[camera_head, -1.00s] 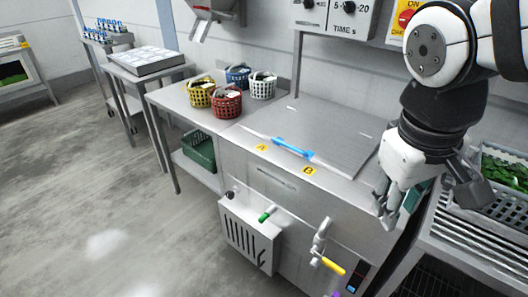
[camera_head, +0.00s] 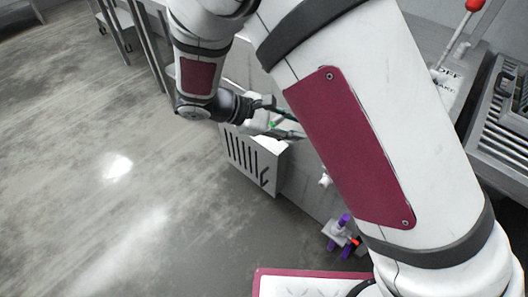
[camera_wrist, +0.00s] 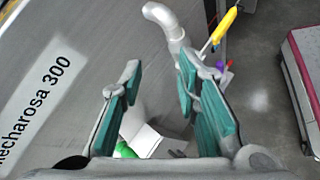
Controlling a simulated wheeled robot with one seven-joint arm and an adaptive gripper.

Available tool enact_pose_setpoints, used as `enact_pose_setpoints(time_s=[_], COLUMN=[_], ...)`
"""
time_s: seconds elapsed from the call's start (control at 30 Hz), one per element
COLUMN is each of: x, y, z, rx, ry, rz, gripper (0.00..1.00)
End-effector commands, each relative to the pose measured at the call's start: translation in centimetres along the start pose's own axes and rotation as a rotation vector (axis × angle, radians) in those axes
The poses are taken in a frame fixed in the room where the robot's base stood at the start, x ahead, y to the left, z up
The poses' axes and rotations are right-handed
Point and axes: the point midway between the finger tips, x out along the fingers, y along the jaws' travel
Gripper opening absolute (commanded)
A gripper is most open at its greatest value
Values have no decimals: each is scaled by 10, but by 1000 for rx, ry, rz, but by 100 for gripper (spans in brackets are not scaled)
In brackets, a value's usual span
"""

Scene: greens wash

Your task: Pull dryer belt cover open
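A light grey slotted cover box (camera_head: 255,158) stands out from the front of the steel dryer. Its white top (camera_wrist: 150,140) shows in the wrist view between and beyond my fingers. A green handle (camera_wrist: 125,150) lies near the left finger's base, apart from the pads as far as I can see. My gripper (camera_wrist: 158,82) is open, with teal pads spread apart and nothing between the tips. In the head view my gripper (camera_head: 280,120) is just above the box, partly hidden by my arm. The green handle shows there only as a small patch (camera_head: 273,124).
A grey pipe (camera_wrist: 165,20) and a yellow-handled lever (camera_wrist: 225,25) are beyond the fingertips. A purple-handled valve (camera_head: 340,232) sits low on the dryer. A red-knobbed lever (camera_head: 474,6) is at upper right. The floor (camera_head: 110,200) to the left is clear.

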Motion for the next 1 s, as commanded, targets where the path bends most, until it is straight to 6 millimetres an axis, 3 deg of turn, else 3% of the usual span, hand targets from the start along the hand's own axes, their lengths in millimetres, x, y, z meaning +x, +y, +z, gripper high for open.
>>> enact_pose_setpoints(time_s=[0.03,0.1,0.37,0.6,0.8,1.0], x=[7,11,27,48,63,68], y=[-9,-17,-65,-130,-170,-179], z=[-34,-69,-197,-304,-355,-369], rx=[-56,-120,-346,-531,-623,-649], ry=[-27,-59,-173,-264,-309,-321], rz=[54,128,421,708,874,925], gripper=[30,30,30,30,30,30])
